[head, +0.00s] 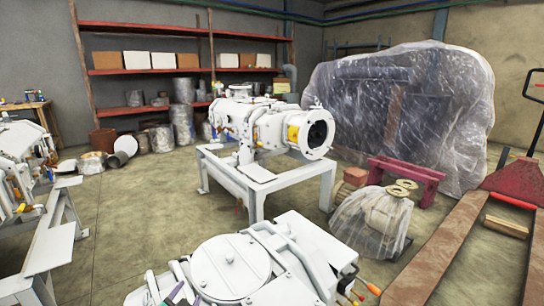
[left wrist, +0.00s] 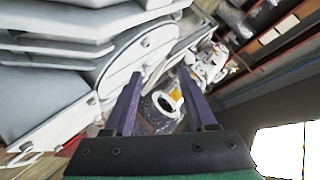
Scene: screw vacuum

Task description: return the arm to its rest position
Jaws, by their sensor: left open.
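My left gripper (left wrist: 159,73) shows in the left wrist view with two purple fingers spread apart and nothing between them. In the head view only a small purple part of it (head: 175,292) shows at the bottom edge, beside a white machine (head: 232,268) with a round lid. The rest of my left arm is out of the picture. In the left wrist view, large white machine panels (left wrist: 60,95) lie to the left of the fingers, and I cannot tell whether they touch. My right gripper is in neither view.
A white pump-like machine (head: 262,125) stands on a white frame (head: 258,190) mid-room. A plastic-wrapped block (head: 410,110), a wrapped bundle (head: 372,222) and a red pallet truck (head: 515,182) stand on the right. Red shelves (head: 140,71) line the back. Floor (head: 150,215) is clear at centre left.

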